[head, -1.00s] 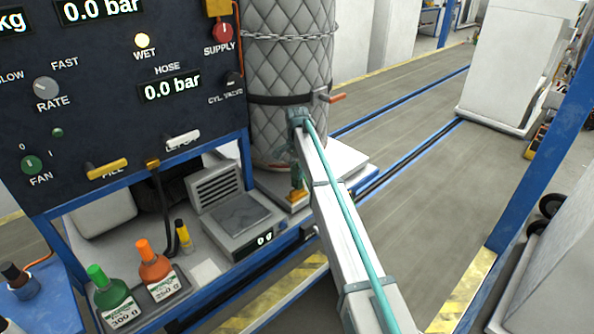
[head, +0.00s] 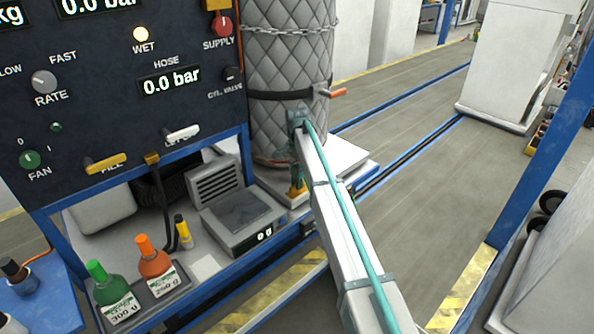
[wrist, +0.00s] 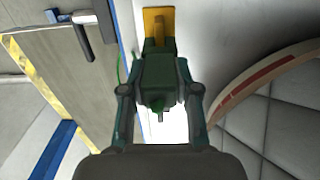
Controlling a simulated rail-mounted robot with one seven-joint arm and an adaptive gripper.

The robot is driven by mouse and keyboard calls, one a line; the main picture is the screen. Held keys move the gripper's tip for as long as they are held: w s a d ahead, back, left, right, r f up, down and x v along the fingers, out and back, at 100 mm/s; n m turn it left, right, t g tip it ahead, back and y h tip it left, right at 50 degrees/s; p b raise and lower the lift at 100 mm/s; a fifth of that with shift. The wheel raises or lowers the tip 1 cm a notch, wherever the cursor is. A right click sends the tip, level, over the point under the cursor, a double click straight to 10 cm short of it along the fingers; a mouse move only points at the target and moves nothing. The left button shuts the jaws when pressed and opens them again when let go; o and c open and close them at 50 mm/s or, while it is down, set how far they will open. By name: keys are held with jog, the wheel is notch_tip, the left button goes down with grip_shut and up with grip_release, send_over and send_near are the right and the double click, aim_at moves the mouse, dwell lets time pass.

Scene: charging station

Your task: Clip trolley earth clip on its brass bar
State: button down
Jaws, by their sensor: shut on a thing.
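The earth clip (wrist: 158,82) is a dark green block between my two fingers in the wrist view. My gripper (wrist: 160,100) is shut on it. The brass bar (wrist: 158,24) is a yellow plate just beyond the clip. The clip's front end overlaps the bar's near part in this view; I cannot tell whether its jaws are around the bar. In the head view my gripper (head: 293,168) points down beside the quilted cylinder, above the yellow brass bar (head: 297,190) on the white trolley base. My arm partly hides the clip there.
The quilted cylinder (head: 287,60) stands close beside my gripper, with a strap and an orange-handled lever (head: 338,93). The control panel (head: 110,110) and a scale (head: 238,213) are to the left. Open floor (head: 420,175) lies to the right.

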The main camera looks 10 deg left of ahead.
jog(key=shift+f, duration=0.6)
jog(key=c, duration=0.8)
grip_release()
jog(key=shift+o, duration=0.2)
notch_tip(320, 180, up, 12)
jog(key=shift+f, duration=0.1)
